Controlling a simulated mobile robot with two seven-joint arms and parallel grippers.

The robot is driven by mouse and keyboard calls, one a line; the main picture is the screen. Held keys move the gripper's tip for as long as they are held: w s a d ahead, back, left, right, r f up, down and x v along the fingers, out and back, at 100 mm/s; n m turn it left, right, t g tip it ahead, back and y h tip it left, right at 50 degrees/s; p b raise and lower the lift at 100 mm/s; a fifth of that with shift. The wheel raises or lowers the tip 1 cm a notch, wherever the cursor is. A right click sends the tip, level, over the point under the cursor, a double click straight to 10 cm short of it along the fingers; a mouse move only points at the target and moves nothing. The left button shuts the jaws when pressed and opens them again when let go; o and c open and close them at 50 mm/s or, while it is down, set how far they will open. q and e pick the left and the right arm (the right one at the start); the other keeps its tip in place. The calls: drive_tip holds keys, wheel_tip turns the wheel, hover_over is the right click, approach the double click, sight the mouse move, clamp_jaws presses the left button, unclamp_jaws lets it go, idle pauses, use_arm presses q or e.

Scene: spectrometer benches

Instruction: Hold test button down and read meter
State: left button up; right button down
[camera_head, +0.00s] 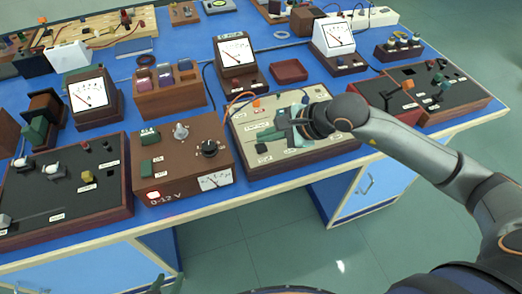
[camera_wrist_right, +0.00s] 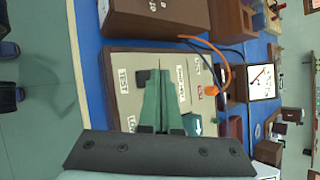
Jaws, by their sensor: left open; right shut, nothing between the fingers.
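A beige panel (camera_head: 318,142) in a wooden frame lies at the front of the bench; it also shows in the wrist view (camera_wrist_right: 126,112). A dark square button (camera_wrist_right: 142,77) sits on it by a label reading TEST (camera_wrist_right: 124,81). My right gripper (camera_head: 262,136) is shut and empty over the panel, its green fingers (camera_wrist_right: 160,76) beside the button; I cannot tell whether they touch it. A white-faced meter (camera_head: 236,52) stands behind the panel; its dial shows in the wrist view (camera_wrist_right: 262,82), too small to read. My left gripper (camera_head: 160,283) is open, low at the bottom edge.
A brown 0-12 V supply box (camera_head: 182,160) stands left of the panel. Orange and black cables (camera_wrist_right: 228,70) loop at the panel's rear. A red tray (camera_head: 289,70) lies behind it. Another black panel (camera_head: 440,90) is to the right. The floor in front is clear.

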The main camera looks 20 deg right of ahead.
use_arm(q)
drive_tip(key=shift+w+d+r, duration=0.25)
drive_tip(key=shift+w+r, duration=0.05)
drive_tip(key=shift+r, duration=0.15)
drive_tip(key=shift+a+f, duration=0.25)
idle(0.4)
drive_tip(key=shift+d+r, duration=0.1)
drive_tip(key=shift+r, duration=0.05)
idle(0.6)
use_arm(e)
drive_tip(key=shift+f+b, duration=0.45)
drive_tip(key=shift+b, duration=0.15)
use_arm(q)
drive_tip(key=shift+f, duration=0.75)
drive_tip(key=shift+s+f+b, duration=0.1)
drive_tip(key=shift+f+b, duration=0.5)
use_arm(e)
drive_tip(key=shift+f, duration=0.45)
idle(1.2)
